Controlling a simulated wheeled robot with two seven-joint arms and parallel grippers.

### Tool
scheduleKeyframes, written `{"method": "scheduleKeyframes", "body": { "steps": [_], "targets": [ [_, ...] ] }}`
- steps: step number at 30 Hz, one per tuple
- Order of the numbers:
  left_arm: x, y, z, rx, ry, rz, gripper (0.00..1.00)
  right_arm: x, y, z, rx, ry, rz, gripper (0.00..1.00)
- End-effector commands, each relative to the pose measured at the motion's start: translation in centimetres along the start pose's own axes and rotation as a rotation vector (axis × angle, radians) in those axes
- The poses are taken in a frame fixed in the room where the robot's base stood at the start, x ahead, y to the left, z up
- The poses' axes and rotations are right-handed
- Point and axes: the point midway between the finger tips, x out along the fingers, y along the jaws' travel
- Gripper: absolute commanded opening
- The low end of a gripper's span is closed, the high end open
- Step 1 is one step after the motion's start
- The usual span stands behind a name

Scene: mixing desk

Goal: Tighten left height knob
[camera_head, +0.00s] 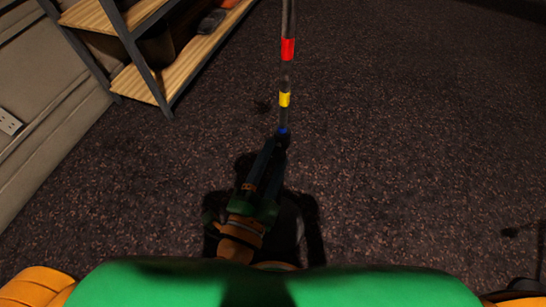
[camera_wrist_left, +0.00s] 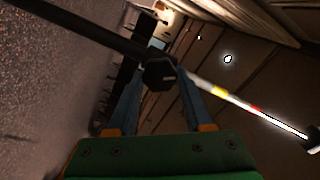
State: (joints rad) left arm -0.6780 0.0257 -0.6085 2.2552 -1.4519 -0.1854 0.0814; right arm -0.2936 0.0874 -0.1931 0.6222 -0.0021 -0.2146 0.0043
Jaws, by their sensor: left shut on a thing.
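A thin upright stand pole (camera_head: 287,75) with a red band, a yellow band and a blue mark rises ahead of me in the head view. My left gripper (camera_head: 278,143) reaches up to the pole just below the blue mark. In the left wrist view, a black faceted height knob (camera_wrist_left: 160,73) sits where the thick dark tube meets the thinner banded tube. My left gripper's blue fingers (camera_wrist_left: 163,68) are on either side of this knob, shut on it. In the head view the knob is mostly hidden by the fingers and shadow. My right gripper is not in view.
A shelf unit (camera_head: 150,83) with wooden boards and grey metal posts stands at the upper left by the wall (camera_head: 40,150). Dark carpet (camera_head: 420,140) is clear to the right of the pole. A dark piece (camera_wrist_left: 313,139) ends the banded tube in the left wrist view.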

Motion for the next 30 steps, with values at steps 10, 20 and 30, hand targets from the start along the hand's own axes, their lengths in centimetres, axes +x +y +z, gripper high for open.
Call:
{"method": "scheduleKeyframes", "body": {
  "steps": [10, 20, 30],
  "targets": [
    [0.0, 0.13, -0.02, 0.303, 0.001, 0.0, 0.0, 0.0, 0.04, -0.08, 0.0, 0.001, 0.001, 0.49],
    [-0.01, 0.23, 0.01, 0.495, 0.002, 0.001, 0.0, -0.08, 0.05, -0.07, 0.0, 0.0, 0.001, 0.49],
    [-0.02, 0.29, 0.04, 0.569, 0.001, 0.002, 0.0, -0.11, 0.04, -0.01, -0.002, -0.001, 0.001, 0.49]
  ]
}}
